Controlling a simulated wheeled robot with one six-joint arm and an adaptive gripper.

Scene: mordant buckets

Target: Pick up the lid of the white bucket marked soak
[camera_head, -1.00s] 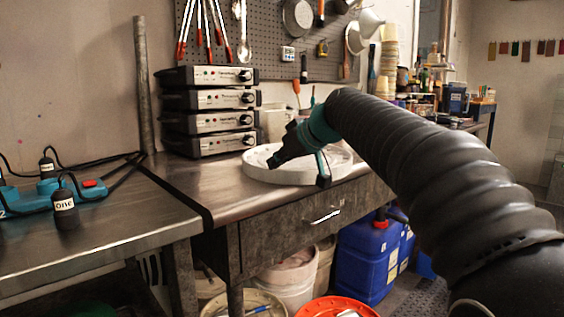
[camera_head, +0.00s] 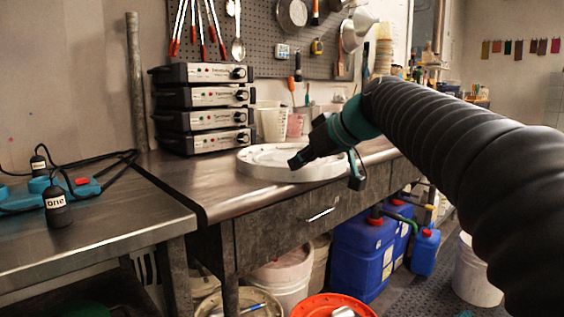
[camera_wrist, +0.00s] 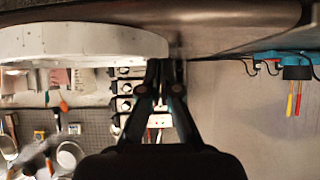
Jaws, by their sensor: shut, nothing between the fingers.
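A wide, low, round white piece (camera_head: 252,171), like a lid or shallow tray, lies on the metal counter; it also shows large at the top left of the wrist view (camera_wrist: 75,42). I cannot tell for sure whether it is the lid. My gripper (camera_head: 297,162) is shut and empty, tilted down in front of or above this piece. In the wrist view its fingers (camera_wrist: 159,72) are together beside the piece's edge. White buckets stand below, one under the counter (camera_head: 287,275) and one on the floor at right (camera_head: 474,275). No "soak" mark is readable.
Stacked black-and-silver devices (camera_head: 205,118) stand behind the counter's left part. A translucent beaker (camera_head: 273,123) stands behind the round piece. Blue canisters (camera_head: 360,262) and an orange-red round top (camera_head: 312,303) are below.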

